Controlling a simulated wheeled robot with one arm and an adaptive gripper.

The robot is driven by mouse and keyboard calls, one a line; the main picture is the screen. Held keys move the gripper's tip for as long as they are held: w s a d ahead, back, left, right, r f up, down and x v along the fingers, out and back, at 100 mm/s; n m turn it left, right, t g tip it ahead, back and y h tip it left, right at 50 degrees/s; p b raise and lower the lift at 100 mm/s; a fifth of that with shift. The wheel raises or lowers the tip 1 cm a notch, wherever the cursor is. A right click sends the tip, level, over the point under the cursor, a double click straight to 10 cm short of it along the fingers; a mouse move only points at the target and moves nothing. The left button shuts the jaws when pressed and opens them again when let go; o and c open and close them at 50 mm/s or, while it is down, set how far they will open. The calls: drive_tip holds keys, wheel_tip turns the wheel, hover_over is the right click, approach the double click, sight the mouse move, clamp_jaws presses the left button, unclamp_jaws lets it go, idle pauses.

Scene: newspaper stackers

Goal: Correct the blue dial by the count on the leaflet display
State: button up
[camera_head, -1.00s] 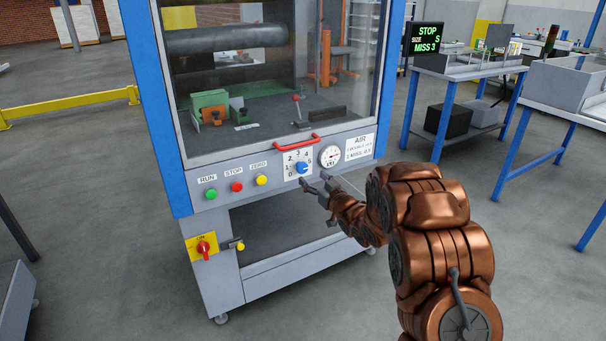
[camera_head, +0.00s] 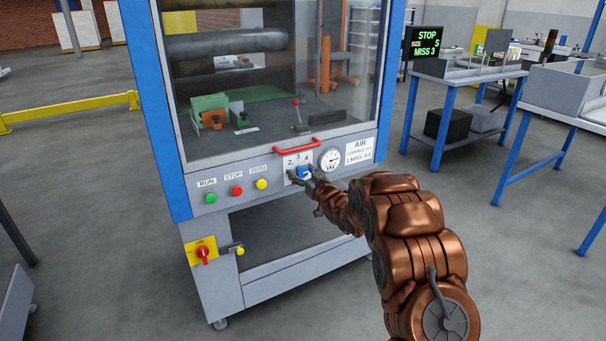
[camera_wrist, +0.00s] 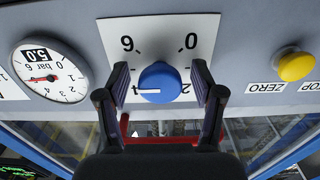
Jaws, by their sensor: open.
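The blue dial (camera_head: 303,173) sits on a white numbered plate on the machine's front panel. In the wrist view, which is upside down, the dial (camera_wrist: 160,80) has a white pointer line towards the picture's left. The 0 and 6 show; other numbers are partly hidden by my fingers. My gripper (camera_wrist: 160,76) is open, with one finger on each side of the dial; I cannot tell whether they touch it. It also shows at the dial in the head view (camera_head: 302,176). The leaflet display (camera_head: 426,41) reads STOP, SIZE S, MISS 3.
A round pressure gauge (camera_head: 331,159) and an AIR sign (camera_head: 361,150) with small text are right of the dial. A red handle (camera_head: 297,145) is just above. Green, red and yellow buttons (camera_head: 236,190) are to the left. A red rotary switch (camera_head: 203,252) is below them.

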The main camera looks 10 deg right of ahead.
drive_tip(key=c, duration=1.1)
drive_tip(key=shift+c, duration=0.2)
drive_tip(key=shift+n+b, duration=0.35)
drive_tip(key=shift+n, duration=0.05)
drive_tip(key=n+b, duration=0.3)
drive_tip(key=n, duration=0.1)
drive_tip(key=shift+d+f+n, duration=0.1)
drive_tip(key=shift+f+n, duration=0.05)
drive_tip(key=shift+n, duration=0.25)
drive_tip(key=n+b, duration=0.3)
drive_tip(key=shift+n, duration=0.4)
drive_tip(key=n+b, duration=0.2)
drive_tip(key=shift+n, duration=0.3)
drive_tip(key=shift+r+n+b, duration=0.2)
drive_tip(key=shift+n+b, duration=0.5)
drive_tip(key=shift+b, duration=0.05)
